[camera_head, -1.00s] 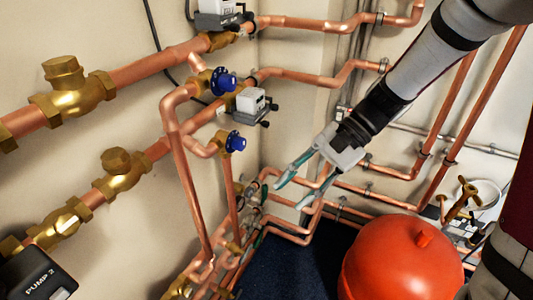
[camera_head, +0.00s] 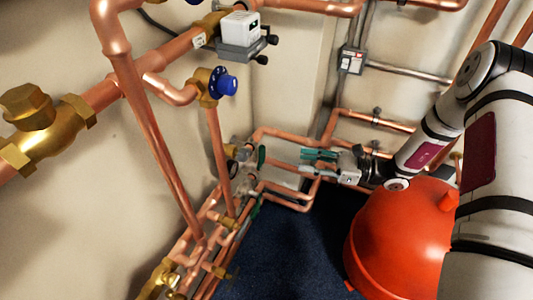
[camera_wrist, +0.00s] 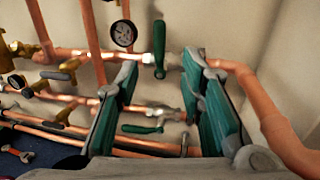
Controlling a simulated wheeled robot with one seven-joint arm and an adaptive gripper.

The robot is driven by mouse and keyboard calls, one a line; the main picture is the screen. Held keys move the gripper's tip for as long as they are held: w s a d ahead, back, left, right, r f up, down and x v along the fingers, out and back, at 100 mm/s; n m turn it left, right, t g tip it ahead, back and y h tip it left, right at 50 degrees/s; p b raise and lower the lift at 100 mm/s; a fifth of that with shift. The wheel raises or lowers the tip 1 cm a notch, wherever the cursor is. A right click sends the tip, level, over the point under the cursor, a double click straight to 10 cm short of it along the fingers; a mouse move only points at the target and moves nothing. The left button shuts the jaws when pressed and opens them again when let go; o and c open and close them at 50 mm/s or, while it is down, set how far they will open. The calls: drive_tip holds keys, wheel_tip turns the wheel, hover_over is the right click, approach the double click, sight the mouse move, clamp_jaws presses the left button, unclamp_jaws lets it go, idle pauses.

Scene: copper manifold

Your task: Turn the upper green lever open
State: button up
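The upper green lever (camera_wrist: 159,50) stands upright on a valve of the upper copper pipe in the wrist view. In the head view the upper green lever (camera_head: 262,156) shows small at the pipe corner. A lower green lever (camera_wrist: 142,129) lies about level below it in the wrist view. My gripper (camera_head: 304,161) is to the right of the upper lever in the head view, with a gap between them. In the wrist view my gripper (camera_wrist: 160,68) has its green fingers spread, with the upper lever seen between the fingertips. Nothing is held.
A round gauge (camera_wrist: 123,33) sits left of the upper lever. A copper pipe (camera_wrist: 265,105) bends down close to the right finger. The red tank (camera_head: 395,240) stands below my arm. Dark blue floor (camera_head: 285,255) is clear beside it.

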sight(262, 153)
drive_tip(key=a, duration=0.4)
drive_tip(key=w+a+b, duration=0.1)
drive_tip(key=a, duration=0.4)
drive_tip(key=w+a+b, duration=0.1)
drive_tip(key=a, duration=0.3)
drive_tip(key=shift+a, duration=0.2)
drive_tip(key=shift+c, duration=0.5)
clamp_jaws()
